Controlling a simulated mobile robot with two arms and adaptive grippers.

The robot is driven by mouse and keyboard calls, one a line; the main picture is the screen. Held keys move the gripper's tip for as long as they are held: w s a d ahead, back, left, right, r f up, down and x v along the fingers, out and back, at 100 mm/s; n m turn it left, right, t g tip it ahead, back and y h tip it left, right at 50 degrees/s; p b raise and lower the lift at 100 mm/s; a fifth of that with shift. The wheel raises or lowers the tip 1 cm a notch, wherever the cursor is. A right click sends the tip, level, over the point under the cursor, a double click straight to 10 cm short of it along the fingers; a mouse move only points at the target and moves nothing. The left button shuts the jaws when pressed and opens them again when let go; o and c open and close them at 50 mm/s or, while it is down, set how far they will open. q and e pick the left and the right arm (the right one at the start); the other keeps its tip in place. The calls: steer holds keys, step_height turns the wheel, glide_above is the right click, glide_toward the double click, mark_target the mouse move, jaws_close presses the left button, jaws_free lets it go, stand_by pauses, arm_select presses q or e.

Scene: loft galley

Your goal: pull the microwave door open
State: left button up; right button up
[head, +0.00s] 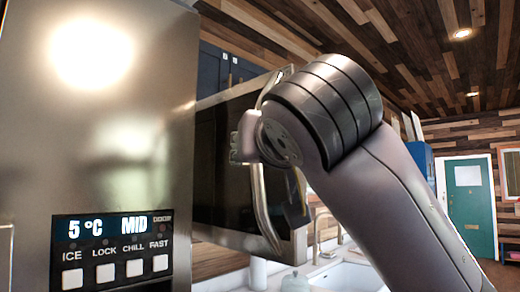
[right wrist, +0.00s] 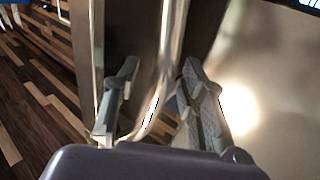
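The microwave door (head: 218,165) is a dark glass panel with a silver lower frame, just right of the fridge in the head view. Its right side looks nearer than its left, so it appears swung partly out. Its curved metal handle (head: 263,205) runs down the right side. My right arm covers part of the door and handle. In the right wrist view, the fingers of my right gripper (right wrist: 160,92) stand apart on either side of the handle (right wrist: 172,40), with gaps visible. The microwave's inside is hidden. My left gripper is out of view.
A steel fridge (head: 120,150) with a lit control panel stands close on the left. Blue upper cabinets (head: 225,68) are behind the door. Below right is a white counter with a sink (head: 350,276) and faucet. A teal door (head: 468,205) is far right.

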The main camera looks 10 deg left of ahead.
steer(key=v, duration=1.2)
